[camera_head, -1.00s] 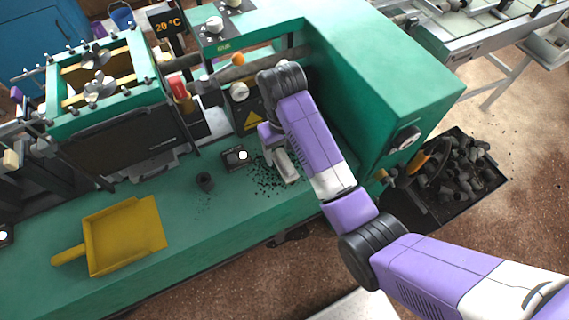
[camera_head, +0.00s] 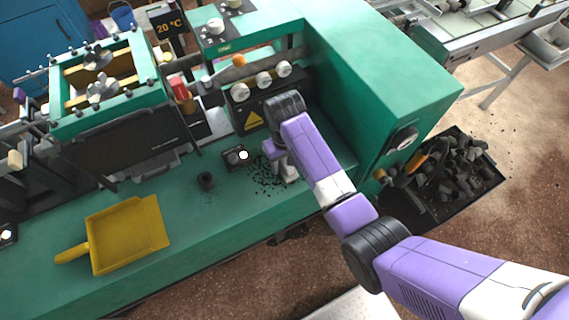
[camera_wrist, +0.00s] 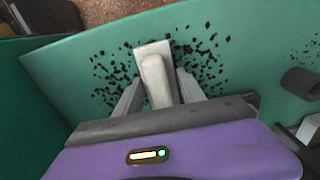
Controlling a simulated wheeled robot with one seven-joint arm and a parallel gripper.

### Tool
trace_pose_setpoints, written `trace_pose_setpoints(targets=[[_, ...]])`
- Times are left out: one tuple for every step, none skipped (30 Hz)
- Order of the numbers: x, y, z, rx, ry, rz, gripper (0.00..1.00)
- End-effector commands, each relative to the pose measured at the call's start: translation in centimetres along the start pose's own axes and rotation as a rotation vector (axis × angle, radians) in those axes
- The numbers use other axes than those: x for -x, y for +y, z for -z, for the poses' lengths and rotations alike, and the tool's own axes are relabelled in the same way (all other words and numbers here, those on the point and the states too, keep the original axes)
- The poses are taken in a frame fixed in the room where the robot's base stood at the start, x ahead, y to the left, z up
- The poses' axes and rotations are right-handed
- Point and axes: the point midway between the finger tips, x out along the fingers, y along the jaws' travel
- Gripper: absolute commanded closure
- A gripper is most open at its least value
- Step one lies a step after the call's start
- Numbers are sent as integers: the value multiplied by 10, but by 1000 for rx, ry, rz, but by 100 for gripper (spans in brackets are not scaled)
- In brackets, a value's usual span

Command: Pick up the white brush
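The white brush (camera_wrist: 154,66) lies on the green bench top (camera_head: 225,214) among scattered dark bits. In the wrist view its pale handle runs between the two fingers of my gripper (camera_wrist: 158,90). The fingers are apart, one on each side of the handle, with small gaps showing. In the head view my gripper (camera_head: 286,168) points down at the dark bits in front of the machine. There the brush is mostly hidden by my gripper and cannot be told clearly.
A yellow dustpan (camera_head: 126,236) lies at the left of the bench. A small dark plug (camera_head: 206,180) and a black switch box (camera_head: 236,157) stand left of my gripper. The green machine housing (camera_head: 385,75) rises close on the right. A tray of dark plugs (camera_head: 462,170) is beyond it.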

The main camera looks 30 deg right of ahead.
Motion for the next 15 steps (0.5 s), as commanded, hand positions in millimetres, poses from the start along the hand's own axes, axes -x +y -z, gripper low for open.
trace_pose_setpoints(targets=[[0,0,0,0,0,0,65],[0,0,0,0,0,0,71],[0,0,0,0,0,0,79],[0,0,0,0,0,0,85],[0,0,0,0,0,0,91],[0,0,0,0,0,0,98],[0,0,0,0,1,0,100],[0,0,0,0,1,0,100],[0,0,0,0,1,0,100],[0,0,0,0,1,0,100],[0,0,0,0,1,0,100],[0,0,0,0,1,0,100],[1,0,0,0,1,0,100],[1,0,0,0,1,0,100],[2,0,0,0,1,0,100]])
